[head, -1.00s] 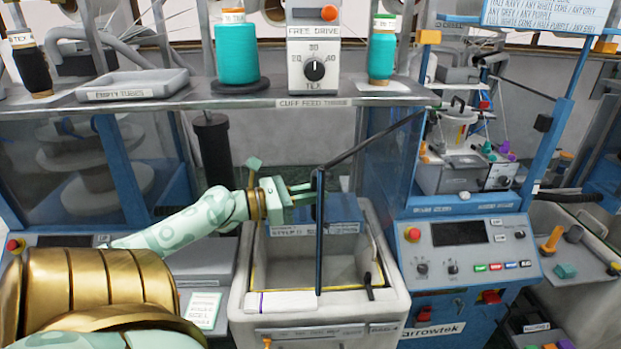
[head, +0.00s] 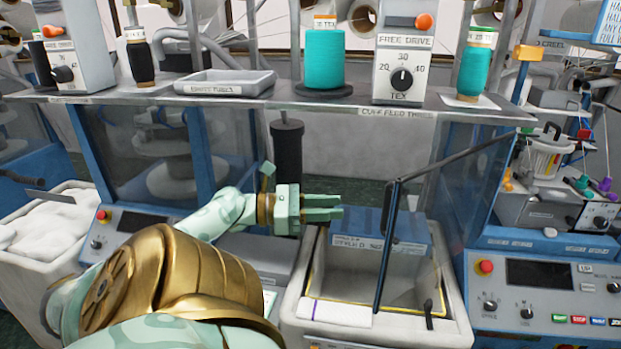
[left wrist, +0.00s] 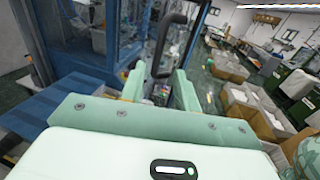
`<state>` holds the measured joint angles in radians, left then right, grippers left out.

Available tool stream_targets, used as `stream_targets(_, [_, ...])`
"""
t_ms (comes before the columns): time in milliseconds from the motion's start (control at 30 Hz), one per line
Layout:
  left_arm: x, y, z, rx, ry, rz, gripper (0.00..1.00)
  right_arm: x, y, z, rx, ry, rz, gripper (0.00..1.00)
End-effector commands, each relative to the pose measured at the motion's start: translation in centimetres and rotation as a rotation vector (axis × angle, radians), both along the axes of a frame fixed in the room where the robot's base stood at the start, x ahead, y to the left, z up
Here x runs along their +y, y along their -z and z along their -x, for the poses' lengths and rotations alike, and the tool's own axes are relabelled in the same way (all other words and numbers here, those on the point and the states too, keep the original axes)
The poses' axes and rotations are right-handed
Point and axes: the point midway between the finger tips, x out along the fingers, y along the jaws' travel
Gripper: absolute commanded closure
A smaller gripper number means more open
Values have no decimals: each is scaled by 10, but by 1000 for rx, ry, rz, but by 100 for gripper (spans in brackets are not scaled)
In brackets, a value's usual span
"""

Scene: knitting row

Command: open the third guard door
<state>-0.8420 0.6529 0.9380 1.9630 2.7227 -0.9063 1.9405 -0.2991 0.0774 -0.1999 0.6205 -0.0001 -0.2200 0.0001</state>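A clear guard panel with a blue frame (head: 468,190) stands at the right in the head view, on the machine with the control panel. A black bent bar (head: 389,235) reaches left from this machine and drops over a grey bin; I cannot tell whether it belongs to the guard door. My left gripper (head: 325,207) is open and empty, its fingertips left of the bar with a gap between. In the left wrist view a dark curved handle (left wrist: 170,40) shows beyond the open fingers. My right gripper is out of view. Which door is third cannot be read.
The grey bin (head: 452,305) with a blue labelled block (head: 350,225) stands below the bar. A shelf (head: 300,103) with teal cones and a free drive box (head: 402,65) runs above. Another bin with white fabric (head: 45,225) stands at far left.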

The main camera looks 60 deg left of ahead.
Motion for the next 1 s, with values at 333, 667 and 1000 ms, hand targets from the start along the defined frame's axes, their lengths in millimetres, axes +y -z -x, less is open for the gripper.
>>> stream_targets(333, [15,0,36,0,1,-1,68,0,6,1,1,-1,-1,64])
stream_targets(667, [15,0,36,0,1,0,68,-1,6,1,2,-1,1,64])
stream_targets(1000, [16,-1,35,-29,-5,-60,68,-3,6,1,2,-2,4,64])
